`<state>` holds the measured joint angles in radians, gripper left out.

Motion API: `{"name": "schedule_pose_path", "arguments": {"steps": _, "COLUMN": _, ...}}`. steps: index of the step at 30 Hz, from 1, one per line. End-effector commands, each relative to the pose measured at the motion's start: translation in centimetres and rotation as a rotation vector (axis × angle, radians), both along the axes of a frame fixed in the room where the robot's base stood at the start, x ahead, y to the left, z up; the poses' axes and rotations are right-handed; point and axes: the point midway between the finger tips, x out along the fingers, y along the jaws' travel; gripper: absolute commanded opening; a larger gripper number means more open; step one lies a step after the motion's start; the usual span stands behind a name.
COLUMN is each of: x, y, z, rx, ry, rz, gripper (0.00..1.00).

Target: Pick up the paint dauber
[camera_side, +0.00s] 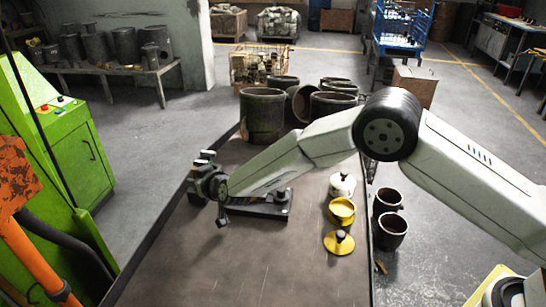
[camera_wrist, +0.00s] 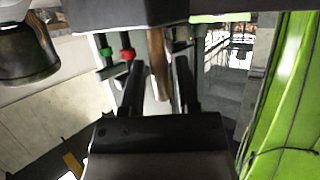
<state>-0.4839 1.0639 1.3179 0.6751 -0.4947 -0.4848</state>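My gripper (camera_wrist: 160,62) shows in the wrist view as two dark fingers standing apart. A brown wooden handle (camera_wrist: 159,66), apparently the paint dauber's, lies between them, with narrow gaps showing at its sides. I cannot make out its working end; a dark block (camera_wrist: 125,14) covers the upper part. In the side view my arm's dark end is low over the left part of the table, at a dark tool stand (camera_side: 266,210). The dauber cannot be made out there, and my fingers are too small to read.
A green cabinet (camera_side: 78,150) stands left of the table (camera_side: 240,270). A white pot (camera_side: 342,186), yellow pieces (camera_side: 339,243) and large dark pots (camera_side: 262,115) stand on the table. The table's front is clear.

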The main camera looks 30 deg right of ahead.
Motion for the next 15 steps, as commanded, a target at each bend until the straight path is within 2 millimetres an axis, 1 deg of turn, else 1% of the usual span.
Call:
{"name": "schedule_pose_path", "arguments": {"steps": 6, "x": 1.2, "y": 0.2, "z": -0.6, "rx": 0.0, "ry": 0.001, "rz": 0.0, "gripper": 0.4}}
{"name": "schedule_pose_path", "arguments": {"steps": 15, "x": 1.6, "y": 0.2, "z": -0.7, "rx": 0.001, "ry": 0.001, "rz": 0.0, "gripper": 0.4}}
